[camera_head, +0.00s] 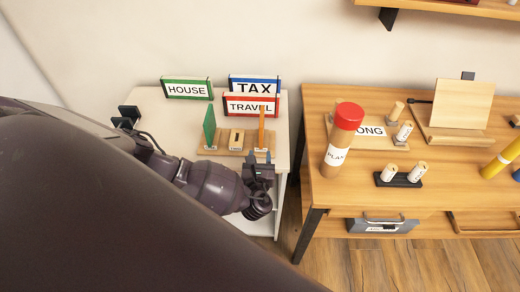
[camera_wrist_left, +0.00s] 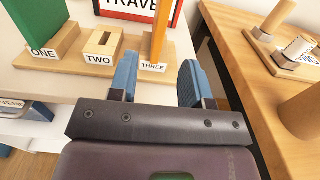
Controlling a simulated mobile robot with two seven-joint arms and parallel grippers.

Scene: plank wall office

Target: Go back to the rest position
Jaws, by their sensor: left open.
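My left gripper (camera_head: 259,160) is open and empty at the right front edge of the white cabinet top (camera_head: 150,100). In the left wrist view its two blue fingertips (camera_wrist_left: 158,82) stand apart with nothing between them. Just beyond them is a wooden stand (camera_head: 222,151) with slots labelled ONE, TWO and THREE. A green panel (camera_head: 209,126) stands upright in slot ONE, and an orange stick (camera_head: 262,126) stands upright in slot THREE. Slot TWO (camera_wrist_left: 101,41) looks empty. My right gripper is not in view.
Behind the stand are binders labelled HOUSE (camera_head: 187,89), TAX (camera_head: 254,86) and TRAVEL (camera_head: 250,105). To the right, across a gap, a wooden desk (camera_head: 320,195) bears a red-capped tube (camera_head: 338,150), wooden cylinders and a tilted board (camera_head: 461,105). My dark arm covers the lower left.

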